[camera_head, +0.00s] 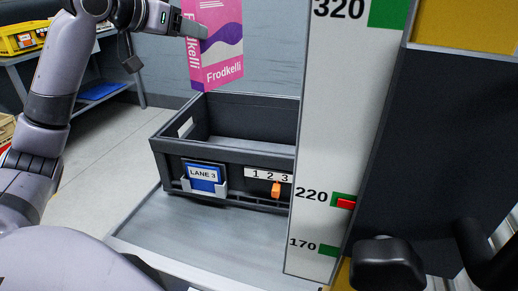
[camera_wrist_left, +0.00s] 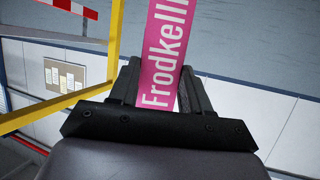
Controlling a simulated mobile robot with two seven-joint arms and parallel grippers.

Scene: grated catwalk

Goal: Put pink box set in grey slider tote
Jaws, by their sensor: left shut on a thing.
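The pink box (camera_head: 216,70), printed "Frodkelli" with a purple wave, hangs upright in the air above the back left of the grey tote. My left gripper (camera_head: 190,27) is shut on its upper part. In the left wrist view the pink box (camera_wrist_left: 162,55) stands between the two fingers of the gripper (camera_wrist_left: 160,85). My right gripper is not in view.
A tall white gauge board (camera_head: 335,130) marked 320, 220 and 170 stands in front of the tote's right end. A dark panel is right of it. A bench with a yellow crate (camera_head: 22,38) stands at the far left. Grey surface (camera_head: 200,235) in front of the tote is clear.

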